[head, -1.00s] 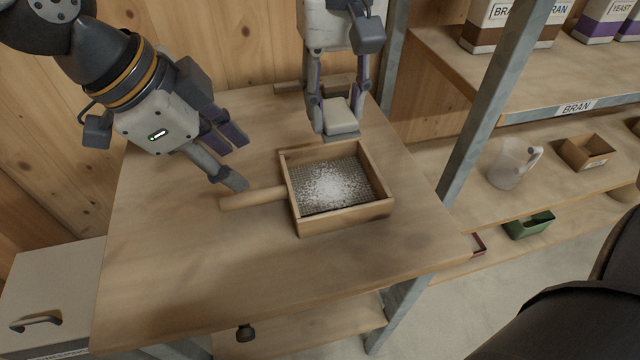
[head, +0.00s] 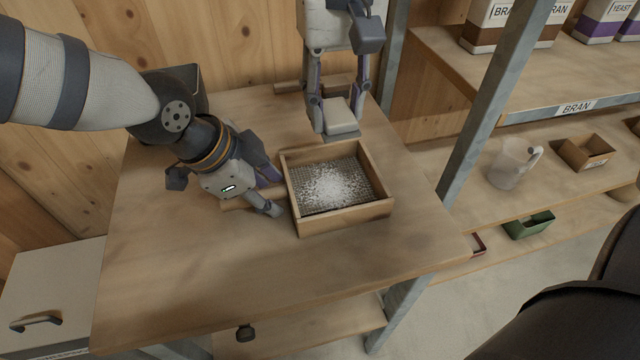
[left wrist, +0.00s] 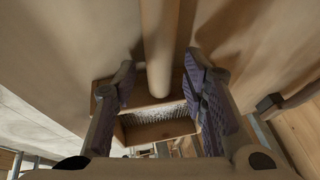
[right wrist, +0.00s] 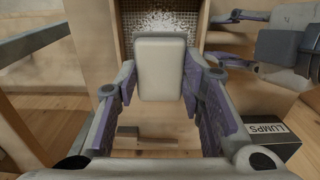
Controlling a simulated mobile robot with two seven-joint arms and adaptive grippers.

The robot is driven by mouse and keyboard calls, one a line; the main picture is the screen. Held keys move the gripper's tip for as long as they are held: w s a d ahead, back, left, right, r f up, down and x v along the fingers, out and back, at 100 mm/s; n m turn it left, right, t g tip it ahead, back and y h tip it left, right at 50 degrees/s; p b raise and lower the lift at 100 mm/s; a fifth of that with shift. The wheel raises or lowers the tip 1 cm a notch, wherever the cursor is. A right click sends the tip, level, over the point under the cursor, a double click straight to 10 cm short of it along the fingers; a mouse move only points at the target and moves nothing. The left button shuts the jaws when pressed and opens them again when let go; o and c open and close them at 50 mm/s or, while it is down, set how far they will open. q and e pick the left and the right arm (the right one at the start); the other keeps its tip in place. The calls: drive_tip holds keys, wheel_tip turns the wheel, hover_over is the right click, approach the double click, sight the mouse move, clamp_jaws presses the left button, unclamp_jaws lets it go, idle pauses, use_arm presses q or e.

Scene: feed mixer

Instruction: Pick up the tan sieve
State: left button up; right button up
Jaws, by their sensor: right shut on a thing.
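The tan sieve (head: 345,222) is a square wooden frame with a mesh floor holding white powder. It lies on the table with its round handle (left wrist: 160,50) pointing left. My left gripper (head: 270,192) is low over the handle, near the frame. In the left wrist view its fingers (left wrist: 160,90) stand open, with the handle running between them and a gap on both sides. My right gripper (head: 340,125) is shut on a pale rounded block (right wrist: 161,68), held at the sieve's back edge. Most of the handle is hidden by my left gripper in the head view.
Behind my right gripper lies another wooden item with a short handle (head: 287,87). A dark box marked LUMPS (right wrist: 278,135) stands at the back left. A metal post (head: 485,110) and shelves rise right of the table. The table front (head: 250,280) is clear.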

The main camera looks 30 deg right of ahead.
use_arm(q)
clamp_jaws()
wheel_tip(320, 180, up, 10)
idle(0.3)
drive_tip(key=shift+f, duration=4.65)
drive_tip(key=shift+f, duration=0.25)
drive_tip(key=o, duration=0.7)
unclamp_jaws()
